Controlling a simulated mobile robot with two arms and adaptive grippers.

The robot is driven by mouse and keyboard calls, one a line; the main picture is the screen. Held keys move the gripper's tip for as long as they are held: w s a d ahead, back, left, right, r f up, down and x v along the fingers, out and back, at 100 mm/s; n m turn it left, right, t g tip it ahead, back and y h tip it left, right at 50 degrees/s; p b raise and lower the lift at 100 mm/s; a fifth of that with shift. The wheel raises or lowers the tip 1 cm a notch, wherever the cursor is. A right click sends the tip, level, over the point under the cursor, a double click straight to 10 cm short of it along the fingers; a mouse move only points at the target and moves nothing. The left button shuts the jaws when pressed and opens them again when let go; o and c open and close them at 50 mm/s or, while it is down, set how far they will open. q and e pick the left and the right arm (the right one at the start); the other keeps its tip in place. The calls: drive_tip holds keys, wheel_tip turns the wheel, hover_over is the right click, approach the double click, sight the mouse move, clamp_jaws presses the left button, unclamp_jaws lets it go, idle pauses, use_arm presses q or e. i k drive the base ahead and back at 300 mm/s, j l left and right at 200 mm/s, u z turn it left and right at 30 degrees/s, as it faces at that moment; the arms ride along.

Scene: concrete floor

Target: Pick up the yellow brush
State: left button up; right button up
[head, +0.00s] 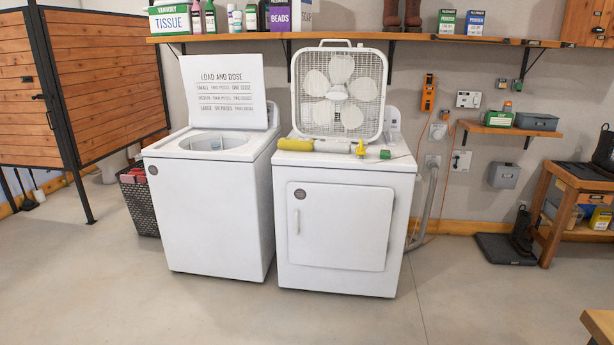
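A long yellow and pale item (296,145), which looks like the yellow brush, lies on top of the white dryer (335,278) near its front left edge. A smaller yellow piece (361,148) lies at its right end; I cannot tell whether it is part of the same item. A small green object (385,154) sits just to the right. Neither of my grippers is in view.
A white box fan (340,90) stands on the dryer behind these items. An open top-loading washer (210,215) stands to the left, with a dark basket (140,205) beside it. A wooden shelf (440,38) runs above. The concrete floor (200,315) in front is clear.

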sight(361, 152)
drive_tip(key=i, duration=2.55)
